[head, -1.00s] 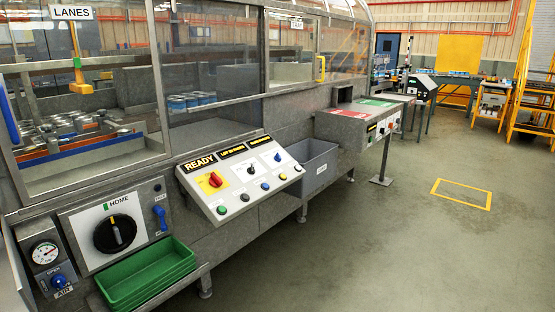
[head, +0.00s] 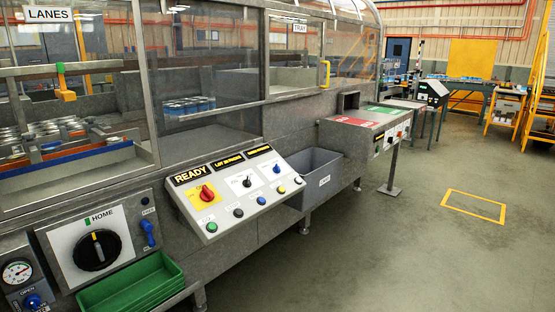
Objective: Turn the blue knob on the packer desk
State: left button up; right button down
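The packer desk (head: 222,209) is a sloped white control panel in the middle of the head view. A small blue knob (head: 277,169) sits on a white plate at its upper right, under a black label with yellow text. Left of it are a black selector (head: 247,182) and a red knob (head: 206,194) on a yellow plate. A row of round buttons, green at the left end, runs along the lower edge. The blue knob's exact pointer direction is too small to tell. Neither of my grippers is in view.
Left of the desk are a black HOME dial (head: 97,250), a blue lever (head: 148,233), a blue AIR knob (head: 33,301) and a green tray (head: 133,285) jutting out. A grey bin (head: 318,177) stands right of the desk. The floor (head: 390,260) in front is clear.

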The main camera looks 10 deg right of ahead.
aim_at(276, 169)
jog(key=i+l, duration=0.25)
jog(key=i+l+u, duration=0.15)
jog(key=l, duration=0.25)
jog(key=i+l, duration=0.35)
jog(key=i+l+u, duration=0.15)
jog(key=l, duration=0.2)
jog(key=i+l, duration=0.3)
jog(key=i+l+u, duration=0.15)
jog(key=l, duration=0.3)
